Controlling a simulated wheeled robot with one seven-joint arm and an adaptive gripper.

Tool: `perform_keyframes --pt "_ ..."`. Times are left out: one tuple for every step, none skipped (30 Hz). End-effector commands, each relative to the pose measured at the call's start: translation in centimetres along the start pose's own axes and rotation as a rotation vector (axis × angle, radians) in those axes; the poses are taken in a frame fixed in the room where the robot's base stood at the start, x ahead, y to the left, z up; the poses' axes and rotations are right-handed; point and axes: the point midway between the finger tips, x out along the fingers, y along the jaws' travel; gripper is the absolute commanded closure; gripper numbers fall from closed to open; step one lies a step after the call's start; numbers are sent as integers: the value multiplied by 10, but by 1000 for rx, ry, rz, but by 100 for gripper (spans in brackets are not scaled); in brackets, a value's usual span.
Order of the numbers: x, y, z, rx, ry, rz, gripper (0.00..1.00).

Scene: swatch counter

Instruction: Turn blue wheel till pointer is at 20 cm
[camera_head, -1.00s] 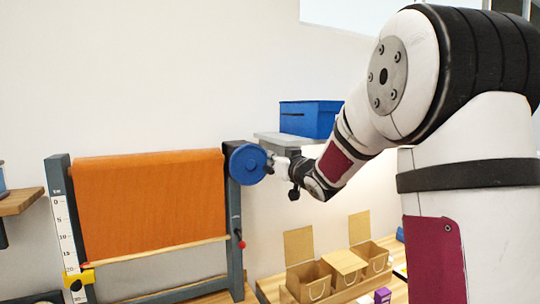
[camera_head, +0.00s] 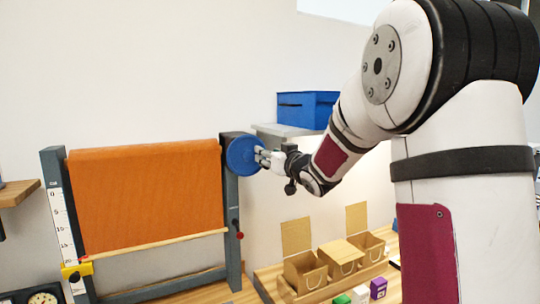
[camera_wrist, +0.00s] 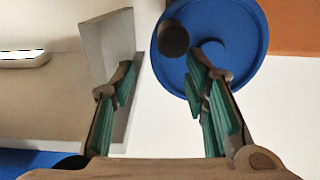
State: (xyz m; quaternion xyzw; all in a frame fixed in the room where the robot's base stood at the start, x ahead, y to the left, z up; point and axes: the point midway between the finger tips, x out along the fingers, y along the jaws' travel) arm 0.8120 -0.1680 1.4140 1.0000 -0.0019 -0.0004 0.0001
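The blue wheel (camera_head: 239,157) is at the top right of the frame that bears the orange cloth (camera_head: 145,195). In the wrist view the blue wheel (camera_wrist: 232,50) carries a dark round knob (camera_wrist: 173,40). My gripper (camera_head: 263,157) is at the wheel's right side; in the wrist view my gripper (camera_wrist: 160,75) is open, with the knob beyond the gap and nothing between the fingers. The right finger overlaps the wheel's face; contact cannot be told. The white scale (camera_head: 61,220) stands at left. A small red tip (camera_head: 86,257), apparently the pointer, is near its 20 mark, above a yellow block (camera_head: 77,271).
A grey shelf (camera_head: 285,130) with a blue box (camera_head: 307,112) is behind my wrist, close to the gripper. Open cardboard boxes (camera_head: 305,275) and small coloured blocks (camera_head: 378,288) are on the wooden counter below. A red knob (camera_head: 240,235) sits on the right post.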

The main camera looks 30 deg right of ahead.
Motion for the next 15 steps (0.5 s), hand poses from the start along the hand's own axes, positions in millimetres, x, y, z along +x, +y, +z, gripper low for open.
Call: perform_keyframes --pt "0 0 0 0 0 0 50" --pt "0 0 0 0 0 0 50" --pt "0 0 0 0 0 0 50" --pt "0 0 0 0 0 0 50" --pt "0 0 0 0 0 0 50" --pt "0 0 0 0 0 0 50" --pt "0 0 0 0 0 0 50" --pt "0 0 0 0 0 0 50" --pt "-1 0 0 0 0 0 50" --pt "-2 0 0 0 0 0 50" --pt "-4 0 -1 0 0 0 50" --pt "-7 0 -1 0 0 0 50" --pt "-10 0 -2 1 0 0 50" --pt "-13 0 -2 1 1 0 50" --pt "-17 0 -2 1 0 0 50"
